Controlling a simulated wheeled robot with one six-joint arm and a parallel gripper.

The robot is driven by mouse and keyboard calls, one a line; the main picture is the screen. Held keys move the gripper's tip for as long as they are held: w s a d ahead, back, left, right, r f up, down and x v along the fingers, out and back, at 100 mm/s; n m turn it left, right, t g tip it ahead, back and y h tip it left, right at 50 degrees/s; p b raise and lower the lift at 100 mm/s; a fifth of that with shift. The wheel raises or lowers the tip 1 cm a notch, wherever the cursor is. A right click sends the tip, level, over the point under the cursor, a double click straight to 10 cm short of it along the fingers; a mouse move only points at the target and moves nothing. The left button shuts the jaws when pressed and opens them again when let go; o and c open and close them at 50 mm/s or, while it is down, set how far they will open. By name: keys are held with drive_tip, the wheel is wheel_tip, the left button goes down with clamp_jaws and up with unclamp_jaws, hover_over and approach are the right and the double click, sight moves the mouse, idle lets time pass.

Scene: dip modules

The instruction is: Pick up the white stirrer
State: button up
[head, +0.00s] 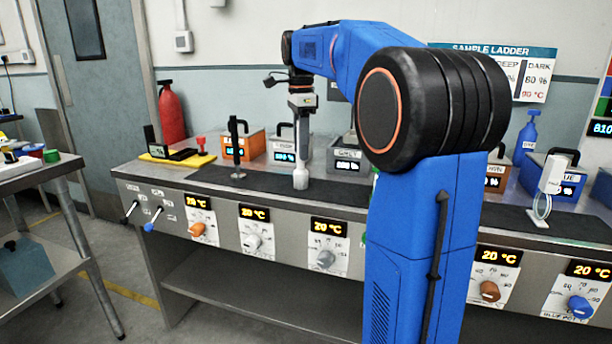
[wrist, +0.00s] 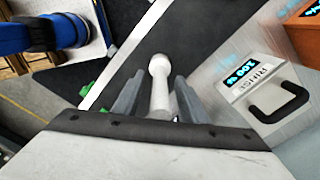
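The white stirrer (head: 300,168) stands upright on the dark mat of the bench, with its wider rounded end low. In the wrist view the white stirrer (wrist: 160,88) lies between the two grey fingers of my gripper (wrist: 156,98), one on each side. Narrow gaps seem to show between it and the fingers.
A black upright tool (head: 236,150) stands to the left. Behind are an orange box (head: 254,144), a white box (head: 284,152) and a grey box (head: 348,160). A white device with a wire loop (head: 550,175) stands at the right. A yellow tray (head: 177,158) lies at left.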

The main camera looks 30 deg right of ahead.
clamp_jaws()
